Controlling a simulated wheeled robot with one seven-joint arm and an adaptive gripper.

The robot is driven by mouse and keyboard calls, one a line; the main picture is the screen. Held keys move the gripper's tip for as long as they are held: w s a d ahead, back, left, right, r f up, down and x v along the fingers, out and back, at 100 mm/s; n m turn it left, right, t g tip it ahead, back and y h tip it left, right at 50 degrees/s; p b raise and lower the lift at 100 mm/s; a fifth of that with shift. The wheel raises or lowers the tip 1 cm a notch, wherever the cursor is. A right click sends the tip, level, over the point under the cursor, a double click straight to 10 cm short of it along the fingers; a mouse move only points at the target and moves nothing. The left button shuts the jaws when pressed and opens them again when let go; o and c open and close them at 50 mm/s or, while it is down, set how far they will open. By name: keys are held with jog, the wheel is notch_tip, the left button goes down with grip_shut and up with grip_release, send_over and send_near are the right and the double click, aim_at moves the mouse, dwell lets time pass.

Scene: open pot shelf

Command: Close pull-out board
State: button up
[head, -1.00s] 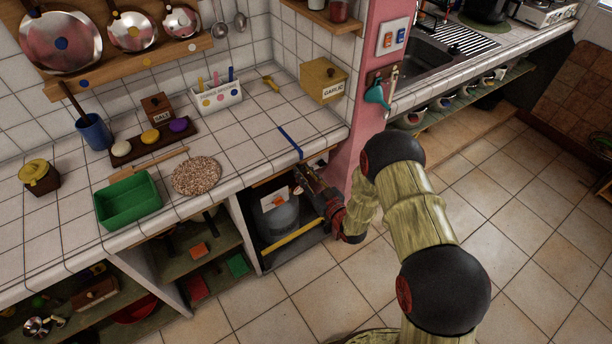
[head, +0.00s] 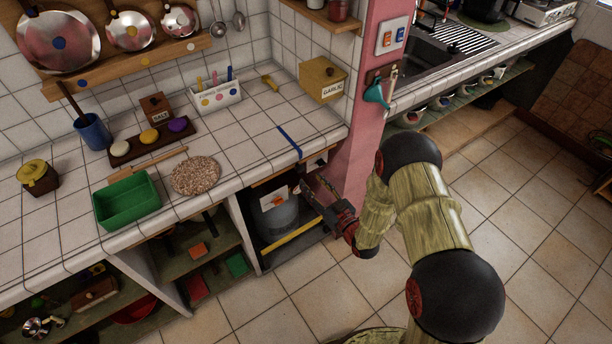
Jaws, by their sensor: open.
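The pull-out board (head: 268,179) shows as a thin wooden edge just under the tiled counter's front, above the open bay with the grey gas bottle. Its visible edge lies close to the counter front; I cannot tell exactly how far it is in. A small dark part shows under the counter near the pink pillar; I cannot tell what it is. My gripper (head: 306,186) is open and empty, in front of the bay and below the counter edge, pointing up and left. It appears apart from the board, and it hides part of the bay's right side.
The grey gas bottle (head: 279,219) stands in the bay behind a yellow bar (head: 292,242). The pink pillar (head: 356,130) is close to the right of my gripper. A green tray (head: 126,203) sits on the counter. The tiled floor (head: 520,240) to the right is clear.

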jog(key=v, duration=0.6)
dwell(0.4)
